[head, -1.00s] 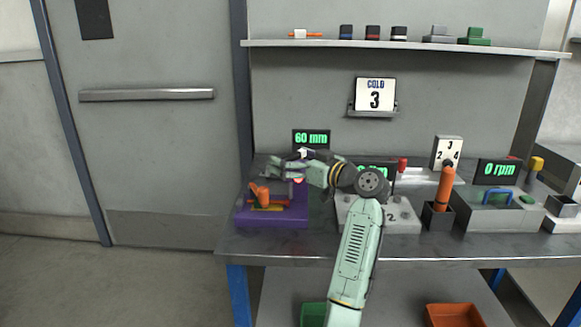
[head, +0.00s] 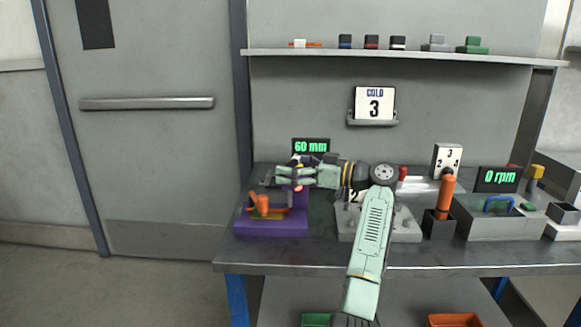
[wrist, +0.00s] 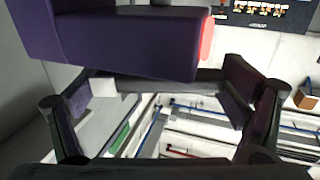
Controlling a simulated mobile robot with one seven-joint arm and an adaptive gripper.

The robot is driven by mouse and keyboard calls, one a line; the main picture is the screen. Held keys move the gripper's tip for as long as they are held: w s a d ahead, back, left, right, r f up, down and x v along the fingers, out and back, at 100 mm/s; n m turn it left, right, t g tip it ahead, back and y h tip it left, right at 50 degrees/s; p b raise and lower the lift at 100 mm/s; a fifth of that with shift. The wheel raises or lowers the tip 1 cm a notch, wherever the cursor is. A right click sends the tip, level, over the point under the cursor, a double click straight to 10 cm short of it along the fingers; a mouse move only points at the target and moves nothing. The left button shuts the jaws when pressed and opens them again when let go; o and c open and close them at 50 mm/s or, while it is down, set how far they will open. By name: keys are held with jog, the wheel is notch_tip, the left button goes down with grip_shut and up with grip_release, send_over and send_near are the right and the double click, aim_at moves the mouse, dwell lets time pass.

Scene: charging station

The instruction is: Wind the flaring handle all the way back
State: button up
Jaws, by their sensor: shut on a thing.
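The purple flaring station (head: 270,226) stands at the left end of the bench, with orange and yellow parts on its front. My gripper (head: 284,174) reaches in from the right at the top of the station, below the green 60 mm display (head: 310,146). In the wrist view a purple block (wrist: 120,40) with a red end fills the upper left. A dark bar, seemingly the flaring handle (wrist: 165,82), lies between the two fingers of my gripper, which is shut on it. My gripper hides most of the handle in the head view.
To the right on the bench (head: 330,256) are a grey numbered block, an orange-handled tool (head: 445,196) in a dark holder and a unit reading 0 rpm (head: 496,179). A shelf (head: 400,55) with small parts runs above. The bench's left front edge is clear.

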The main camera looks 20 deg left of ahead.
jog(key=o, duration=0.9)
jog(key=shift+d, duration=0.1)
jog(key=d, duration=1.1)
jog(key=shift+s+d, duration=0.25)
jog(key=shift+d, duration=0.15)
jog(key=shift+c, duration=0.5)
